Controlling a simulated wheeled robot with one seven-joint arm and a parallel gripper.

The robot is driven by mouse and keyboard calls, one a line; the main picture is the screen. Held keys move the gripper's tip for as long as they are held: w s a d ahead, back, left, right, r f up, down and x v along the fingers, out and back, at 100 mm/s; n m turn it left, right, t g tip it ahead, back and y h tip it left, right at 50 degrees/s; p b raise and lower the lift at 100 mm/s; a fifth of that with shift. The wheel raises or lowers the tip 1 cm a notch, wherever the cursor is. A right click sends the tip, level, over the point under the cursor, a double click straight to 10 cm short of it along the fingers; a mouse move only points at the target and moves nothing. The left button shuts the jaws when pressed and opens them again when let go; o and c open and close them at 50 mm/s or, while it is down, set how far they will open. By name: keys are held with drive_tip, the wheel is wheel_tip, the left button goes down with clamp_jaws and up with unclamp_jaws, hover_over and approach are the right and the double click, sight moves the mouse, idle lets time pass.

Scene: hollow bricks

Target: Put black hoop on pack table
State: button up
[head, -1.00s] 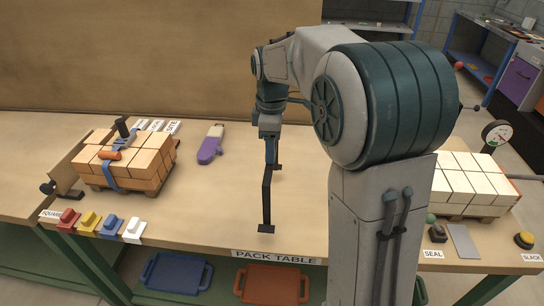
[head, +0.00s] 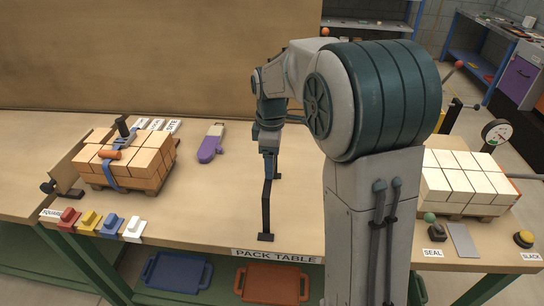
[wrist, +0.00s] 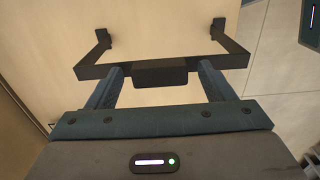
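The black hoop (head: 266,210) is an angular bracket with two feet. In the head view it stands upright on the pack table (head: 215,205), near the front edge above the PACK TABLE label, and its feet appear to touch the top. In the wrist view the hoop's crossbar (wrist: 105,70) spans the picture with a thick block at its middle. My gripper (wrist: 162,70) is open, with its teal fingers on either side of that block and a gap at each side. In the head view my gripper (head: 270,172) is at the hoop's top, and its fingers are hard to make out.
A purple-and-white tool (head: 211,143) lies behind. Pale bricks (head: 465,180) on a pallet, a gauge (head: 497,132) and the SEAL controls are at the right. The table around the hoop is clear.

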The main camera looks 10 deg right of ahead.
wheel_tip(320, 180, up, 12)
drive_tip(key=s+d+f+m+t, duration=0.1)
drive_tip(key=s+f+m, duration=0.2)
drive_tip(key=s, duration=0.4)
drive_tip(key=s+f+m+t, duration=0.1)
drive_tip(key=s+f+m, duration=0.2)
drive_tip(key=s+m, duration=0.3)
drive_tip(key=s+d+f+m+t, duration=0.1)
drive_tip(key=s+f+m, duration=0.2)
drive_tip(key=s, duration=0.6)
drive_tip(key=shift+s+d+f+m, duration=0.15)
drive_tip(key=shift+s+d+m, duration=0.2)
drive_tip(key=shift+m, duration=0.85)
